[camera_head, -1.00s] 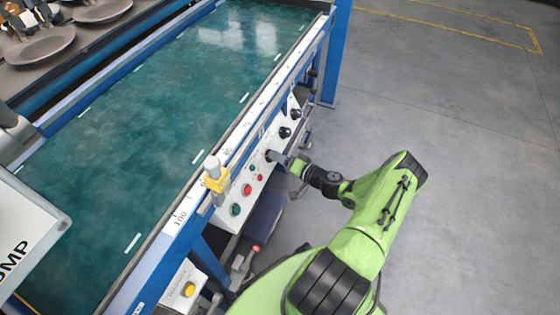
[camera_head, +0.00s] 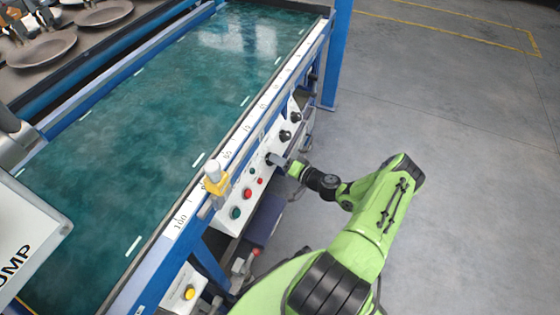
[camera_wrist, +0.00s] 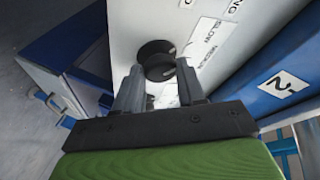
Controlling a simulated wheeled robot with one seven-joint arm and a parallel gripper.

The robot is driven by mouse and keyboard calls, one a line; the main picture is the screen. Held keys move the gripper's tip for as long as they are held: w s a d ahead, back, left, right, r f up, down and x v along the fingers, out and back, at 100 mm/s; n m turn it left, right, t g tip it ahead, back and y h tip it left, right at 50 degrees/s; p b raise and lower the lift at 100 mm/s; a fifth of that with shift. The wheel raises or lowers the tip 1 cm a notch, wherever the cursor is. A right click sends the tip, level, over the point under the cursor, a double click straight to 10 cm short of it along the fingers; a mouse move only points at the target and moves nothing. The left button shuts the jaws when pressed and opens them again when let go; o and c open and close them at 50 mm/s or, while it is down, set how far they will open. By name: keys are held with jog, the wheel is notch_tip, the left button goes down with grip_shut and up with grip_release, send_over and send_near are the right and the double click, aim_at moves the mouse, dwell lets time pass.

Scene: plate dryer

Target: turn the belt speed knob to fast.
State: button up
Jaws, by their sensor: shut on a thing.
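The black round knob (camera_wrist: 155,56) is on the white control panel in the wrist view. In the head view my gripper (camera_head: 275,159) reaches the panel (camera_head: 249,178) from the right and mostly hides this knob. I cannot tell which setting the knob points to.
Two more black knobs (camera_head: 285,134) (camera_head: 296,117) sit farther along the panel. Green (camera_head: 235,213) and red (camera_head: 247,194) buttons sit nearer. A yellow-based fitting (camera_head: 215,183) stands on the belt's edge. The green belt (camera_head: 150,110) runs alongside. The floor (camera_head: 450,120) at right is clear.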

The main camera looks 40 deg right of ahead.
jog(key=shift+w+a+r+m+g+h+p, duration=0.15)
jog(key=shift+m+g+h+p, duration=0.55)
jog(key=shift+m+p, duration=1.8)
jog(key=shift+r+m+g+h+p, duration=0.1)
jog(key=shift+r+m+g+p, duration=0.2)
jog(key=shift+m+g+p, duration=2.05)
jog(key=shift+w+a+r+m+t+h+p, duration=0.15)
jog(key=shift+m+h+p, duration=0.25)
jog(key=shift+m+p, duration=2.15)
jog(key=shift+d+m+b, duration=0.1)
jog(key=shift+m+b, duration=0.85)
jog(key=shift+m, duration=0.25)
jog(key=o, duration=1.1)
jog(key=shift+c, duration=0.2)
jog(key=p+v, duration=0.3)
jog(key=v, duration=1.2)
jog(key=shift+s+r, duration=0.15)
jog(key=shift+r, duration=0.25)
jog(key=shift+d, duration=0.1)
